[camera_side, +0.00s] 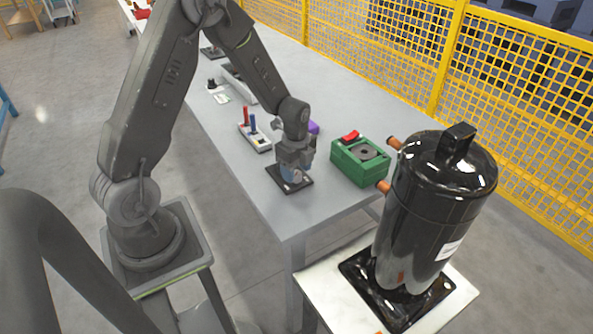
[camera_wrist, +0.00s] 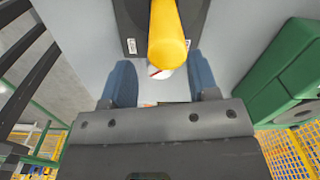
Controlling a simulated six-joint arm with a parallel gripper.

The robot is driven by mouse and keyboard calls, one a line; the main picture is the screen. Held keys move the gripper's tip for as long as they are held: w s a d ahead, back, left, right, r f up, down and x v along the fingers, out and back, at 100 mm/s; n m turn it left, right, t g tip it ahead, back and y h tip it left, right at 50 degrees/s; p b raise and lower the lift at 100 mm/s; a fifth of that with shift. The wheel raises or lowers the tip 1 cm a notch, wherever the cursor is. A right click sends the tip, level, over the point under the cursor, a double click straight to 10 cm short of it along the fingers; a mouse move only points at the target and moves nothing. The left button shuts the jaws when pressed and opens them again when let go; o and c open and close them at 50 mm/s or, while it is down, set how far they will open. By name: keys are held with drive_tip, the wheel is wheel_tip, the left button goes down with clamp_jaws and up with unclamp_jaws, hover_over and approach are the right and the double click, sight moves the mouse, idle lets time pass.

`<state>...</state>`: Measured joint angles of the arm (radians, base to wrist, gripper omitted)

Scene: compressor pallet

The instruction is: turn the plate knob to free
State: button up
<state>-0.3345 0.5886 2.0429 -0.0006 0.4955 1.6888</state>
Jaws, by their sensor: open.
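The dark plate (camera_side: 301,186) lies flat near the front end of the grey table. My gripper (camera_side: 291,176) points down over it and hides most of what stands on it. In the wrist view the dark plate (camera_wrist: 130,12) shows at the top with small white labels. A yellow rounded piece (camera_wrist: 168,32), apparently the knob, stands out from it, with a white round part marked in red at its lower end. My gripper (camera_wrist: 163,82) is open, its blue fingers to the left and right of that lower end. Contact cannot be told, nor can the knob's setting.
A green box (camera_side: 358,163) with a red part stands right of the gripper. A black compressor (camera_side: 428,222) stands on a separate stand in front. A pale base with red and blue handles (camera_side: 254,136) lies behind left. A purple thing (camera_side: 314,127) is close behind my gripper. Yellow fencing (camera_side: 505,90) runs behind.

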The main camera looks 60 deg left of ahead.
drive_tip(key=shift+f, duration=0.45)
